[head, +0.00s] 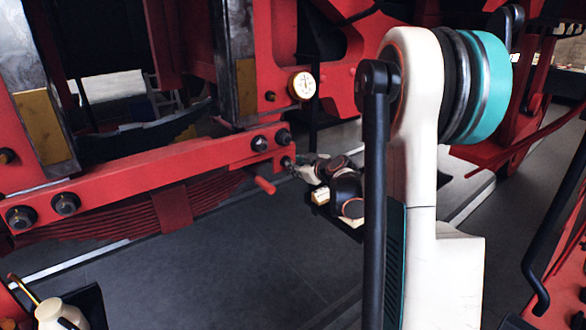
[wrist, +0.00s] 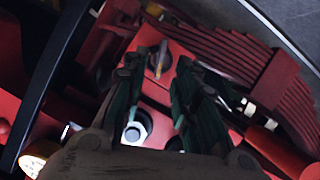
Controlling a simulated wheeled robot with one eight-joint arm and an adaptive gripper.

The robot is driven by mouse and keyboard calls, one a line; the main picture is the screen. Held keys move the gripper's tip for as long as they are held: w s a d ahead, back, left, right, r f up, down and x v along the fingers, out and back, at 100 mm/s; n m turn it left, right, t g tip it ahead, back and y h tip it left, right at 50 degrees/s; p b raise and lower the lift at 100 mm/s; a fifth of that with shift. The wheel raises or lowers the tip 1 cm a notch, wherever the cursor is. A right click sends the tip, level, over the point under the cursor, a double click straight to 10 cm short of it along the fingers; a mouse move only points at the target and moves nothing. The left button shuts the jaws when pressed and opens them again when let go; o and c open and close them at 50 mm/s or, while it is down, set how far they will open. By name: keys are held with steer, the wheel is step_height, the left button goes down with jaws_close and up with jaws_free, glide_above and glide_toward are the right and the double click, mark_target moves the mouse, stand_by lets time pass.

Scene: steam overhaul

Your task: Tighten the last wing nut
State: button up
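My gripper (head: 297,168) is at the right end of the red beam (head: 150,183), near a small dark fitting on it. In the wrist view my gripper (wrist: 162,63) has its two dark green fingers apart, with a clear gap between them. A small metal piece with a yellowish stem, apparently the wing nut (wrist: 161,58), shows in line with the gap at the fingertips. I cannot tell whether the fingers touch it or how far it is turned. In the head view the wing nut is too small and covered to make out.
Hex bolts (head: 260,143) sit on the beam close to my gripper. A round dial gauge (head: 303,86) is above, and a red peg (head: 265,185) sticks out below. A leaf spring (head: 175,207) lies under the beam. The grey floor (head: 220,260) in front is clear.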

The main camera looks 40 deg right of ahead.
steer(key=shift+x, duration=1.9)
steer(key=shift+c, duration=0.6)
jaws_close()
steer(key=m+y+b, duration=0.1)
steer(key=m+y, duration=0.1)
steer(key=m, duration=0.2)
steer(key=d+m+t+y+b, duration=0.1)
steer(key=m+y+b, duration=0.1)
steer(key=m, duration=0.3)
steer(key=m+t+y+b, duration=0.1)
steer(key=m+y+b, duration=0.1)
steer(key=m+y, duration=0.2)
steer(key=shift+d+f+m, duration=0.15)
steer(key=shift+f+m, duration=0.25)
steer(key=shift+m, duration=0.3)
steer(key=shift+y, duration=0.3)
